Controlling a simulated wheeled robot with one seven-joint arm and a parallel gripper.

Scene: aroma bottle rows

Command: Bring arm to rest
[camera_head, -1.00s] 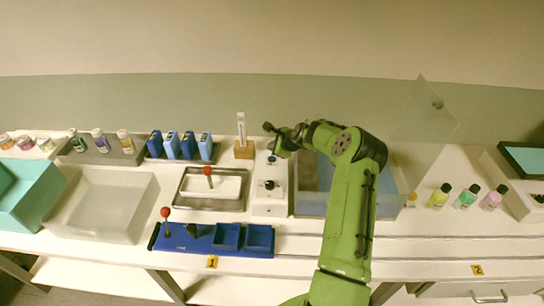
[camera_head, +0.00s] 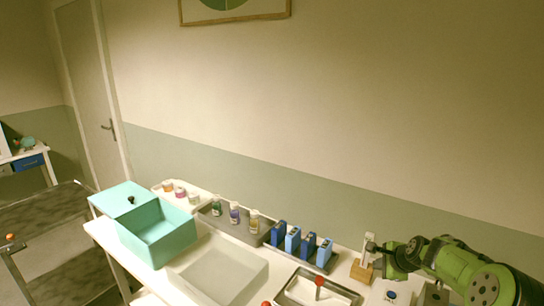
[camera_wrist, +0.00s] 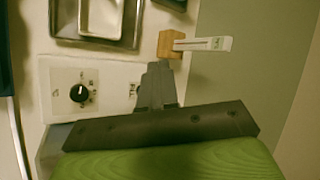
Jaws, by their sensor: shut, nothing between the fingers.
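My green arm reaches in from the lower right of the head view. My gripper (camera_head: 372,247) is dark, shut and empty, near the wooden block (camera_head: 361,271) that holds an upright white strip (camera_head: 368,248). In the wrist view my gripper (camera_wrist: 158,72) points toward the wooden block (camera_wrist: 171,44), with the white strip (camera_wrist: 203,44) beyond it. A white device with a black knob (camera_wrist: 78,93) lies to its left there. Whether the gripper touches the block cannot be told.
Blue bottles (camera_head: 293,239) stand in a row left of my gripper. Small bottles (camera_head: 234,212) stand in a grey rack. A teal box (camera_head: 158,232), an empty pale bin (camera_head: 219,272) and a metal tray (camera_head: 317,290) share the bench. A door (camera_head: 92,90) is at the far left.

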